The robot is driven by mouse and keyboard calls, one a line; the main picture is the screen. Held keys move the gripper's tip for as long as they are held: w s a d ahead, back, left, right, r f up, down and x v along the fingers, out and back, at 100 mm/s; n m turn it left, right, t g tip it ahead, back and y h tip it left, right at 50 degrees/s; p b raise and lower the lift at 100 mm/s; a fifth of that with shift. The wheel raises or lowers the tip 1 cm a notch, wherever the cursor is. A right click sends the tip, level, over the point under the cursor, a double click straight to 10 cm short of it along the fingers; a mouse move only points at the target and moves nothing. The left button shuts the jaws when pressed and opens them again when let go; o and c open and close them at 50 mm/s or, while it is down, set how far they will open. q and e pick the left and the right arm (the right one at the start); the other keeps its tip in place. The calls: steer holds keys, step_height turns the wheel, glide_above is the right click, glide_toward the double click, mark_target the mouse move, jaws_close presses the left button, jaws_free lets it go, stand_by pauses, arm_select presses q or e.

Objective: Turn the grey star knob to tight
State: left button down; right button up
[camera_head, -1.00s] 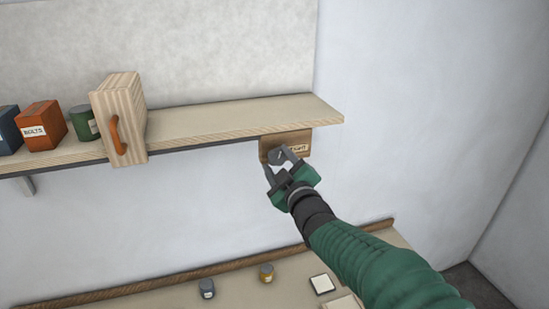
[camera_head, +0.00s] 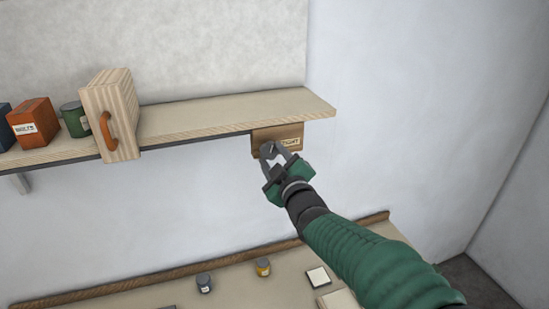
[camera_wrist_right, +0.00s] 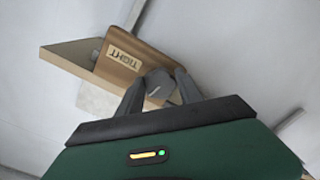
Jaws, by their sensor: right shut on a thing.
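The grey star knob (camera_head: 268,149) sits on a brown board (camera_head: 262,137) under the right end of the shelf. A label on the board reads TIGHT (camera_head: 290,141). My right gripper (camera_head: 274,156) is shut on the knob, with one finger on each side of it. In the right wrist view the knob (camera_wrist_right: 158,84) shows between the two fingertips, and the TIGHT label (camera_wrist_right: 125,58) shows upside down beyond it. The fingers hide part of the knob. My left gripper is not in view.
The shelf (camera_head: 220,115) runs just above my right gripper. It holds a wooden box with an orange handle (camera_head: 112,115), an orange box (camera_head: 34,122) and a green can (camera_head: 73,119). Below, a bench (camera_head: 235,287) carries a dark jar (camera_head: 204,283) and a yellow jar (camera_head: 263,267).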

steer(key=shift+r, duration=0.7)
steer(key=o, duration=1)
steer(key=shift+o, duration=0.2)
steer(key=shift+a+f, duration=0.3)
steer(key=shift+f, duration=0.05)
steer(key=shift+s+d+f+b, duration=0.15)
steer(key=shift+s+f+b, duration=0.15)
steer(key=shift+b, duration=0.2)
steer(key=b+v, duration=0.8)
steer(key=v, duration=0.8)
steer(key=shift+w+r, duration=0.1)
steer(key=shift+r, duration=0.05)
